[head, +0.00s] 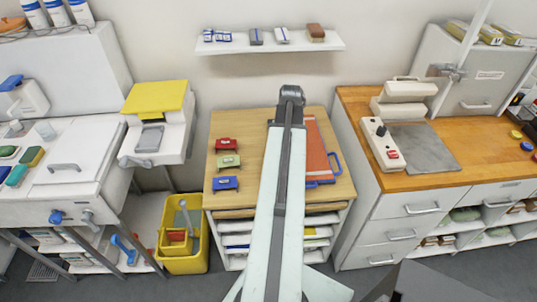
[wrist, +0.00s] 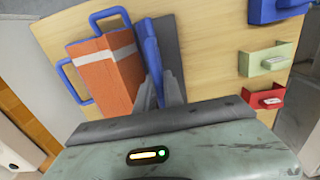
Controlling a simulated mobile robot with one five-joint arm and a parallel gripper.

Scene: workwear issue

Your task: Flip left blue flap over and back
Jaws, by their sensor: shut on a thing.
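An orange folded piece (head: 317,150) lies on the wooden table just right of my arm. It also shows at left in the wrist view (wrist: 92,65), with a pale band across it and blue loops (wrist: 75,80) at its edges. A blue flap (wrist: 152,58) stands up along its other side, beside a dark grey strip (wrist: 170,45). My gripper (wrist: 161,90) is shut on the lower part of the blue flap; its fingers partly hide it. In the head view my arm covers this side of the piece, and the fingertips cannot be made out.
Red (head: 226,144), green (head: 228,161) and blue (head: 224,183) small bins stand along the table's left side. A wall shelf (head: 270,41) with small items hangs behind. A white counter (head: 80,170) and yellow bin (head: 182,235) are at left; a wooden-topped cabinet (head: 450,182) is at right.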

